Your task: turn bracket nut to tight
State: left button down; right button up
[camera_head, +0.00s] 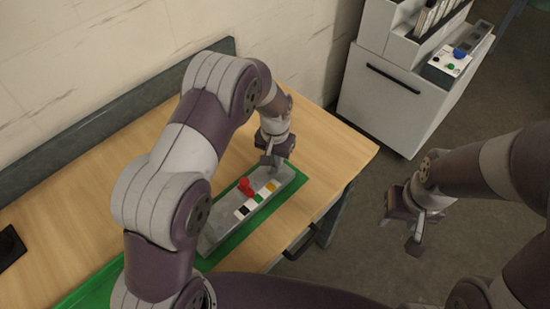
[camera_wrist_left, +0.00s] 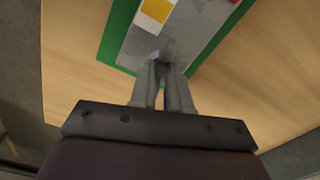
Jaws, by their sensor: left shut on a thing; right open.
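A long grey fixture (camera_head: 213,234) lies on a green mat (camera_head: 185,278) on the wooden table. A red part (camera_head: 246,187) stands on it beside a row of coloured squares. My left gripper (camera_head: 271,160) is over the fixture's far right end, past the yellow square (camera_head: 271,187). In the left wrist view its fingers (camera_wrist_left: 164,66) are shut on a small grey part (camera_wrist_left: 168,47), apparently the bracket nut. The fingers and blur hide most of this part, so its angle cannot be told. My right gripper (camera_head: 408,222) is open and empty, off the table's right side.
A white cabinet (camera_head: 385,105) with a dark handle stands at the back right. A dark flat item (camera_head: 10,247) lies at the table's left edge. A wall and dark backboard (camera_head: 110,115) run behind the table. The table (camera_head: 345,158) is clear right of the fixture.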

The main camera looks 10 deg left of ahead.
pick_arm(q)
jog(key=shift+r+m, duration=0.1)
jog(key=shift+m, duration=0.9)
jog(key=c, duration=1.1)
grip_release()
jog(key=shift+r, duration=0.25)
notch_tip(320, 180, up, 12)
jog(key=b, duration=0.1)
jog(key=shift+b, duration=0.35)
